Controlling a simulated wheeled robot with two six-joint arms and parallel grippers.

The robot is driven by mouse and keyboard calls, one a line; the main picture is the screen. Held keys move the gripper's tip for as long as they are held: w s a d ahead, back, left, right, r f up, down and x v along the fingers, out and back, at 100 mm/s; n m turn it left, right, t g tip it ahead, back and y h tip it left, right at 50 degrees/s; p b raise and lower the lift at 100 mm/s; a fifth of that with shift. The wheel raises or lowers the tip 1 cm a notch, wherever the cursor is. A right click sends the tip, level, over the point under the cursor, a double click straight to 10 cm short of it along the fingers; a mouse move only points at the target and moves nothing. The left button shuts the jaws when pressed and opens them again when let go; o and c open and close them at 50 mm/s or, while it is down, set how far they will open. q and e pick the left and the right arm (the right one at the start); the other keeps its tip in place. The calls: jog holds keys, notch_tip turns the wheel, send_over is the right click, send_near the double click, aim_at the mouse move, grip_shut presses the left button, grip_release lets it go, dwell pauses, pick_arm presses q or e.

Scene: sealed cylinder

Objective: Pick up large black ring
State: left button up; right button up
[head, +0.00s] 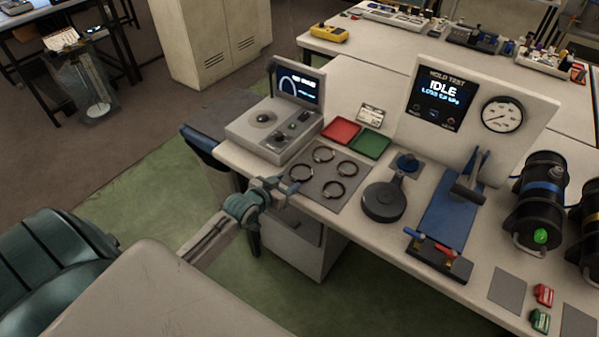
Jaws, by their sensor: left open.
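Several thin dark rings lie flat and apart on a grey mat (318,181) near the left end of the bench: a back ring (315,159), a right ring (338,170), a left ring (290,175) and a front ring (325,192). They look close in size, and I cannot tell which is the large black one. My left gripper (284,188) is open at the bench's front edge, just left of the mat and near the left and front rings. It holds nothing that I can see. My right gripper is out of view.
A tester with a screen (308,87) stands behind the mat, beside a red tray (341,130) and a green tray (371,144). A round dark pedestal (383,203) and a blue fixture (446,216) stand to the right.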

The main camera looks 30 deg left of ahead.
pick_arm(q)
jog(key=shift+x, duration=1.2)
jog(key=shift+s, duration=0.1)
grip_shut()
